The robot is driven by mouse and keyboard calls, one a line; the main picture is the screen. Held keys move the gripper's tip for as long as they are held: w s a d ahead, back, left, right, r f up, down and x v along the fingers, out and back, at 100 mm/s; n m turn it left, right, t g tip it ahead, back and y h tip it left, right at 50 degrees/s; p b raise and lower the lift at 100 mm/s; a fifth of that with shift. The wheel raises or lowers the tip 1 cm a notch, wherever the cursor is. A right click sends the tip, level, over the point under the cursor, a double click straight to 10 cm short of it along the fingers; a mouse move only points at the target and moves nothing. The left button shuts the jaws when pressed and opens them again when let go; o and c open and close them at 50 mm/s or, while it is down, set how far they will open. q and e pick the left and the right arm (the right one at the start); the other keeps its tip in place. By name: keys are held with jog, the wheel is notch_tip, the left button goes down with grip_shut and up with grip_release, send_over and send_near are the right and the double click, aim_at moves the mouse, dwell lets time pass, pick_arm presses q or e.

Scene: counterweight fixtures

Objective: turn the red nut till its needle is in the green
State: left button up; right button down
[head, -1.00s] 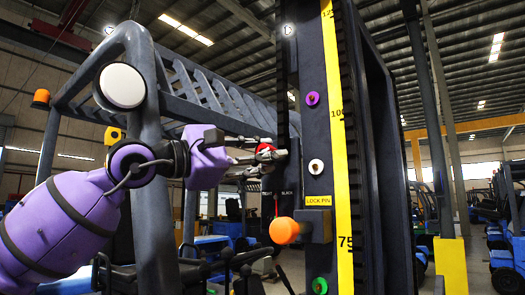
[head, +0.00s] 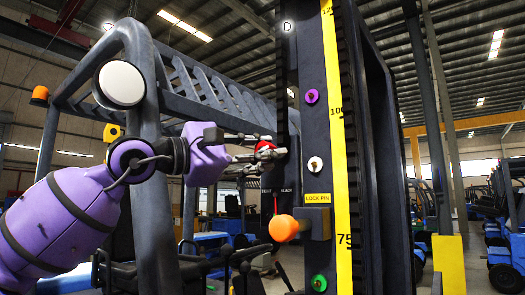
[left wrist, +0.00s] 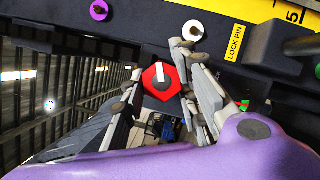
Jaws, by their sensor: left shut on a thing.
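The red nut (head: 264,146) sits at the dark mast's left side in the head view, partly hidden by my fingers. In the left wrist view it is a red hexagon (left wrist: 158,84) with a white mark pointing up in the picture. My left gripper (head: 268,154) is shut on the nut; its fingers (left wrist: 160,92) stand on both sides of it in the wrist view. A small red and green patch (left wrist: 243,105) shows beside the right finger; I cannot tell whether it is the gauge, and I cannot read any needle. My right gripper is not in view.
An orange knob (head: 283,228) sticks out below the nut, by the LOCK PIN label (head: 317,198). Purple (head: 312,96), white (head: 315,163) and green (head: 319,283) discs sit on the mast beside a yellow scale (head: 338,130). A grey frame post (head: 150,180) stands behind my arm.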

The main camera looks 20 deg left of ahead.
pick_arm(q)
jog(key=shift+s+a+r, duration=0.15)
jog(key=shift+a+r, duration=0.1)
jog(key=shift+r, duration=0.35)
jog(key=o, duration=0.9)
jog(key=shift+c, duration=0.2)
jog(key=shift+o, duration=0.8)
jog(key=shift+w+f, duration=0.2)
jog(key=shift+w, duration=0.05)
jog(key=shift+s+f, duration=0.1)
jog(key=shift+f, duration=0.05)
jog(key=shift+f, duration=0.1)
jog(key=v, duration=1.2)
